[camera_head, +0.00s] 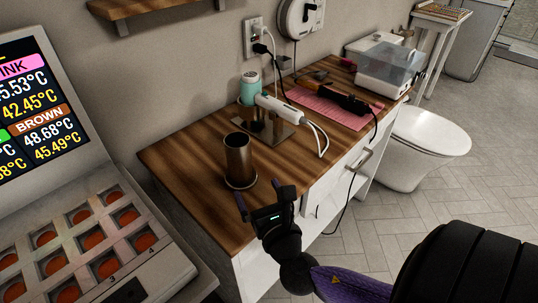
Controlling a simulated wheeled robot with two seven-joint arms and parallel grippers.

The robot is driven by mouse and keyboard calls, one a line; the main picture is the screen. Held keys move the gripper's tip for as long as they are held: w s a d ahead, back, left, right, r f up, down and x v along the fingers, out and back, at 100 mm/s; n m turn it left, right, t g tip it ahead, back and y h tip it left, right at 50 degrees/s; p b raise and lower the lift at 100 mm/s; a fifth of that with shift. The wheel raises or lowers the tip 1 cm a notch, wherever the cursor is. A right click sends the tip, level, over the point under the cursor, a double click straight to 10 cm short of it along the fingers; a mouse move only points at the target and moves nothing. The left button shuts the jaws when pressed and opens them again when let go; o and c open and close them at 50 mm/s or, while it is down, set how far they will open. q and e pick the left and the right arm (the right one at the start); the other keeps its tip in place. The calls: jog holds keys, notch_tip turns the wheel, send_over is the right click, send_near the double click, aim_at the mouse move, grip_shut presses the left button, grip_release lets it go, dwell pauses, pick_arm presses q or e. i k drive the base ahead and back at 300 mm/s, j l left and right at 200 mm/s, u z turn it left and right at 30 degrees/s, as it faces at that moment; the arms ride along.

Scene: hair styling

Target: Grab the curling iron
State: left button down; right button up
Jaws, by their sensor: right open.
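A white, wand-like styling tool (285,110) with a white cord lies at the middle of the wooden counter, over a dark metallic plate. A black tool (346,101) lies on a pink mat (325,112) farther right, with a black cord hanging over the counter's front edge. I cannot tell for certain which is the curling iron. My right gripper (259,198) is open and empty near the front edge of the counter, in front of a brown metallic cup (239,160). It is apart from both tools. My left gripper is not in view.
A teal bottle (249,90) stands behind the white tool. A clear-lidded box (388,70) is at the counter's far right. Cords run to a wall outlet (253,38). A machine with orange wells (95,243) stands left. The counter's left end is clear.

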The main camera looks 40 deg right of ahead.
aim_at(355, 106)
jog(key=z, duration=1.8)
